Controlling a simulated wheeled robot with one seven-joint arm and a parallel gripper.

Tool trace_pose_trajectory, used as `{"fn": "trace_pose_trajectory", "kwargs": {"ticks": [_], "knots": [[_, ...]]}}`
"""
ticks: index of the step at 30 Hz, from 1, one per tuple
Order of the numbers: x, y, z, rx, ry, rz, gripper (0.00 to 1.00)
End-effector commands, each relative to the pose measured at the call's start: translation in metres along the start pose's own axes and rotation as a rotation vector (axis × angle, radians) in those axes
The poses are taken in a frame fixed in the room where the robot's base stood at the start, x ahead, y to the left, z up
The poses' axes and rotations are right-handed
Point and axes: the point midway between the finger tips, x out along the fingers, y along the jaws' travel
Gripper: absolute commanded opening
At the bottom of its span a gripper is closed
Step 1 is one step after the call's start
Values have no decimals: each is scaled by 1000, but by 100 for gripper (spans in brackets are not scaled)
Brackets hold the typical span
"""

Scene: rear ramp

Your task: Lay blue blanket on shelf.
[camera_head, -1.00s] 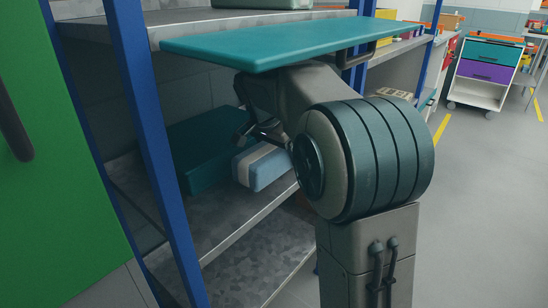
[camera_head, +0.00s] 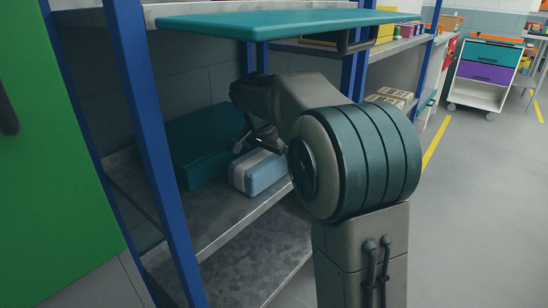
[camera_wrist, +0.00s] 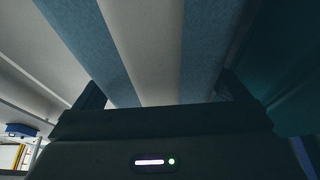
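The blue blanket (camera_head: 264,177) is a folded light-blue block with a pale stripe. In the head view it is at the middle shelf (camera_head: 215,220), right of a teal block. In the wrist view the blanket's blue and pale bands (camera_wrist: 150,45) fill the space close ahead. My gripper's two dark fingers (camera_wrist: 160,90) stand wide apart there, with the blanket showing between and beyond them. Whether the fingertips touch the blanket is hidden.
The teal block (camera_head: 205,148) lies close left of the blanket. A teal board (camera_head: 280,24) juts out above my arm. Blue shelf posts (camera_head: 150,130) bound the bay. A green panel (camera_head: 45,170) is at left; open floor (camera_head: 480,220) is at right.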

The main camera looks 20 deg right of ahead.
Motion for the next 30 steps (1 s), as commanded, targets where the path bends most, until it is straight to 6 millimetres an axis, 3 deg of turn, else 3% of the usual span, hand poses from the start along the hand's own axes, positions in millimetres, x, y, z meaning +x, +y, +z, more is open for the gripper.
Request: {"fn": "trace_pose_trajectory", "kwargs": {"ticks": [10,17,24,30], "knots": [[-6,0,-2,0,0,-1,100],[-40,0,-4,-1,1,-1,100],[-55,-1,56,-4,0,-4,100],[-70,0,90,-3,0,-1,100]]}}
